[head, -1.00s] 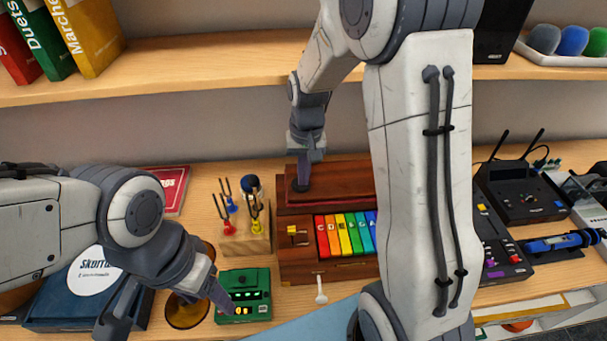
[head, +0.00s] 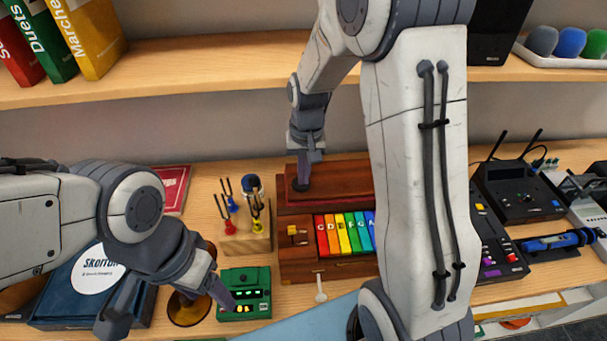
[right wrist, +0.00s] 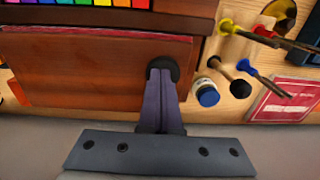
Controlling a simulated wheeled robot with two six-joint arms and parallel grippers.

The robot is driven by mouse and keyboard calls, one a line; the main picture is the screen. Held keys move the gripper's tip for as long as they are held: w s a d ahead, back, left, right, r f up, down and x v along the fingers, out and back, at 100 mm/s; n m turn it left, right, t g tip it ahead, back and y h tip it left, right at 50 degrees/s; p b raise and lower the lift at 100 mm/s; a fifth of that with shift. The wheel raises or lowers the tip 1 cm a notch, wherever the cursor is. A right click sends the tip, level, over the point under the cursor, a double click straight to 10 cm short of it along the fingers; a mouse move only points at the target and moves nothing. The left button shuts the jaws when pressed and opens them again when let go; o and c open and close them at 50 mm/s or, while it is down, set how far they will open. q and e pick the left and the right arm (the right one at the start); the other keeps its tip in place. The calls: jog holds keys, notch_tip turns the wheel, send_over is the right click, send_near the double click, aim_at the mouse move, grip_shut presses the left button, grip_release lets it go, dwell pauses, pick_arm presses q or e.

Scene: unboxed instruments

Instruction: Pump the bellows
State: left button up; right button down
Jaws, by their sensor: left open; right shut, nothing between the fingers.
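A wooden harmonium-like instrument (head: 296,262) with rainbow-coloured lettered keys (head: 345,235) stands on the shelf. Its bellows board (head: 335,182) is at the back; the board also shows in the right wrist view (right wrist: 100,70). My right gripper (head: 302,183) is shut and empty, its fingertips at a round black knob (right wrist: 162,66) near the board's end. They appear to touch it. My right arm hides the instrument's right part. My left gripper (head: 168,312) is open, at the lower left, one finger by a green box (head: 245,284).
A wooden block (head: 246,240) with tuning forks stands just left of the instrument. An amber round object (head: 188,308) and a blue box (head: 60,310) lie near my left gripper. A black device with antennas (head: 518,190) stands right. An upper shelf (head: 200,62) runs behind.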

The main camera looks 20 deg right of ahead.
jog(key=shift+f, duration=0.1)
jog(key=shift+f+b, duration=1.05)
jog(key=shift+f, duration=0.45)
jog(key=shift+s, duration=0.1)
jog(key=shift+r+p, duration=0.5)
jog(key=shift+p, duration=0.1)
notch_tip(320, 180, up, 5)
jog(key=p, duration=0.3)
jog(key=shift+f+p, duration=0.2)
jog(key=shift+p, duration=0.15)
jog(key=shift+d+r+b, duration=0.1)
jog(key=shift+r+b, duration=0.55)
jog(key=shift+b, duration=0.2)
notch_tip(320, 180, up, 18)
jog(key=b, duration=0.2)
jog(key=shift+s+d+f, duration=0.2)
jog(key=shift+s+d, duration=0.05)
